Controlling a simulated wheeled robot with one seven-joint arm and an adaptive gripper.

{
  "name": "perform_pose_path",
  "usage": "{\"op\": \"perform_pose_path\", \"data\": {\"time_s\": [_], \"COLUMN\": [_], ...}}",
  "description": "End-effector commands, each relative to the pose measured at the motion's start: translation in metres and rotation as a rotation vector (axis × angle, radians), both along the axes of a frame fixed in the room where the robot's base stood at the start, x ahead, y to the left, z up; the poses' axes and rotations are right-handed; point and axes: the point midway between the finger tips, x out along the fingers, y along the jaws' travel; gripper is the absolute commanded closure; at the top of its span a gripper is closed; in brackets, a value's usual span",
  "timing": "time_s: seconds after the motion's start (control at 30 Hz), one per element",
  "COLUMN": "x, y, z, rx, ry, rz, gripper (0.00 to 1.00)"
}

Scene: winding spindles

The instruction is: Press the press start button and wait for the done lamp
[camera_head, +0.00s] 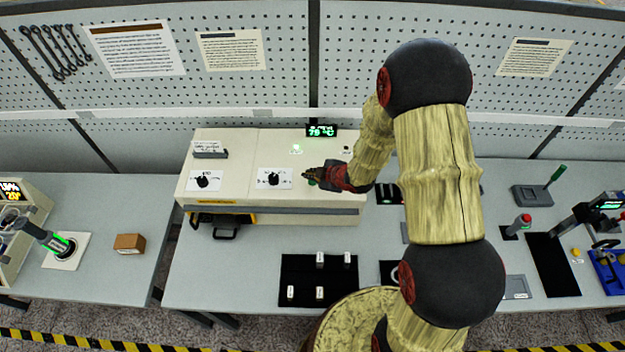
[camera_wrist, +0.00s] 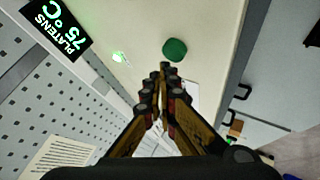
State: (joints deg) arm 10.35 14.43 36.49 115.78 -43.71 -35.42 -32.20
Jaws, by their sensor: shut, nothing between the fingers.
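The press is a cream box (camera_head: 240,150) on the middle bench, with two black knobs on white labels on its top. A round green button (camera_wrist: 174,50) sits on its top, right by my fingertips in the wrist view; in the head view my gripper mostly hides it. My gripper (camera_head: 312,172) is shut and empty, and its fingertips (camera_wrist: 165,70) point at the panel beside the button. I cannot tell whether they touch. A small lamp (camera_head: 297,149) glows green, and it also shows in the wrist view (camera_wrist: 118,57); its label is unreadable.
A display (camera_head: 320,130) behind the press reads 75 °C. A black mat (camera_head: 305,292) with several small white-topped pieces lies in front. A brown block (camera_head: 129,243) and a green-lit cylinder (camera_head: 62,245) are on the left bench. A red button post (camera_head: 521,223) stands right.

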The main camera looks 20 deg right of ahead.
Motion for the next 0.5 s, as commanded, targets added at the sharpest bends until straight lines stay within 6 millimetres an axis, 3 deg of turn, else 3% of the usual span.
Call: {"op": "perform_pose_path", "data": {"time_s": [0.5], "x": [-0.0002], "y": [-0.0001], "z": [-0.0088], "rx": [0.0], "ry": [0.0], "rz": [0.0], "gripper": [1.0]}}
